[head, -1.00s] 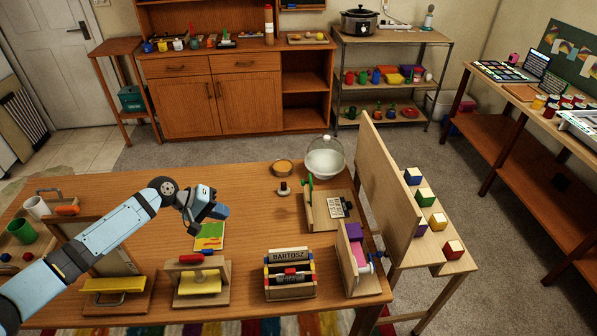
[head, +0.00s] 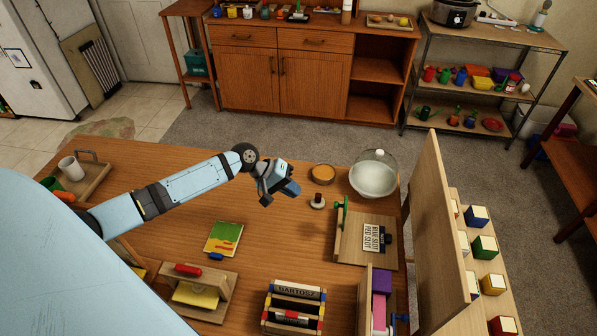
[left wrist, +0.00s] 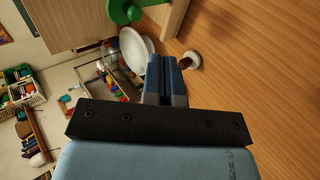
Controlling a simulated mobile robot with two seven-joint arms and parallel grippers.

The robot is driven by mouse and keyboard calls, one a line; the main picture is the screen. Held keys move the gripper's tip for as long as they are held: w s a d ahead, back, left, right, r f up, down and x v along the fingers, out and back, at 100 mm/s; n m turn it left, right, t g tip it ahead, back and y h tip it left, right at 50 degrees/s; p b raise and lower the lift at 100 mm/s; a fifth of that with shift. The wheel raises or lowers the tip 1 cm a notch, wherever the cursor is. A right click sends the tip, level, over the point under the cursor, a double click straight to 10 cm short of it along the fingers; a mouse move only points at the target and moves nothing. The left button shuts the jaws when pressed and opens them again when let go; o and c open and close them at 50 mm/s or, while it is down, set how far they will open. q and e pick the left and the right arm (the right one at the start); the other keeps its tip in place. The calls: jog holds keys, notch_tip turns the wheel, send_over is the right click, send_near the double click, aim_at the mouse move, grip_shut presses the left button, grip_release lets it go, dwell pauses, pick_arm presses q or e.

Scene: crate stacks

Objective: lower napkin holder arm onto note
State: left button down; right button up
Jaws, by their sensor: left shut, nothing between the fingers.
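A wooden holder (head: 203,309) with a red-handled crossbar (head: 188,270) over a yellow pad (head: 196,294) stands at the table's front in the head view; it looks like the napkin holder. A wooden board (head: 350,247) with an upright green lever (head: 342,213) bears a printed white note (head: 371,237) further right. I cannot tell for sure which of these the task means. My left gripper (head: 291,188) is shut and empty, above the table left of the green lever. Its closed blue fingers (left wrist: 166,76) show in the left wrist view, with a green part (left wrist: 122,10) above. My right gripper is out of view.
A dark-topped knob (head: 317,200), a round brown dish (head: 323,174) and a domed white bowl (head: 373,178) stand behind. A tall wooden panel (head: 430,240) borders the right side. A colourful booklet (head: 223,238) and a name-labelled rack (head: 295,305) are nearer.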

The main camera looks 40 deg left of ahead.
pick_arm(q)
jog(key=w+d+f+b, duration=0.4)
jog(key=d, duration=0.4)
jog(key=shift+w+f+b, duration=0.35)
jog(key=shift+w+b, duration=0.05)
jog(key=shift+w, duration=0.15)
